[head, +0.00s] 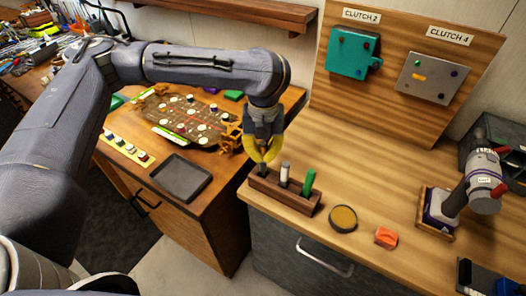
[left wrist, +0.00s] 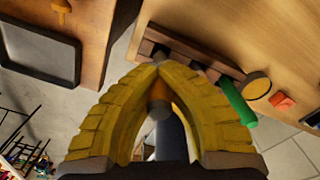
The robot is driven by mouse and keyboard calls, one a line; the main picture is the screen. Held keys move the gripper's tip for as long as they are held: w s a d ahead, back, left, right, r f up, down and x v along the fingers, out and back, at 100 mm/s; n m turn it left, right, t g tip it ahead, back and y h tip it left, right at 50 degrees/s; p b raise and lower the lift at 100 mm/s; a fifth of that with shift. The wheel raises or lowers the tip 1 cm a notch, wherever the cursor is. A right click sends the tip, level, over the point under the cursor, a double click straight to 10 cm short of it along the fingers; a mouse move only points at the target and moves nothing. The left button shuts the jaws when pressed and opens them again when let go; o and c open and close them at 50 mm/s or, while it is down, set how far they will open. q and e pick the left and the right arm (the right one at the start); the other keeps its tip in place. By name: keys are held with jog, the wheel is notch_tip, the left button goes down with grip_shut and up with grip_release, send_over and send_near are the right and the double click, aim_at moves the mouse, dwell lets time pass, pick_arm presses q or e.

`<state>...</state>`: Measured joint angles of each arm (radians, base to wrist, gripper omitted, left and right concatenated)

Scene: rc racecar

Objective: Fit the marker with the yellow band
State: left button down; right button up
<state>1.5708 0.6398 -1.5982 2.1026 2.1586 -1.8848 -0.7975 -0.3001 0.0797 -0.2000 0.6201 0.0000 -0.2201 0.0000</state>
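The brown wooden marker rack (head: 296,200) stands near the left edge of the right-hand bench. Its left slot is under my left gripper (head: 264,160). A white marker (head: 284,175) and a green marker (head: 308,183) stand upright in the rack. The green marker also shows in the left wrist view (left wrist: 238,103). There my left gripper's yellow fingers (left wrist: 160,68) come together at the tips around a dark marker (left wrist: 168,135) with an orange-yellow part. Its lower end is hidden by the fingers. My right gripper is not in view.
A board with the CLUTCH 2 (head: 352,54) and CLUTCH 4 (head: 431,78) panels stands behind the rack. A round tin (head: 343,219) and an orange block (head: 386,237) lie to its right. A dark tray (head: 181,178) lies on the left bench, across a gap.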

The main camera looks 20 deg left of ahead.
aim_at(263, 163)
pick_arm(q)
jog(key=shift+f, duration=1.95)
jog(key=c, duration=2.2)
grip_release()
jog(key=c, duration=1.5)
grip_release()
notch_tip(263, 163, up, 12)
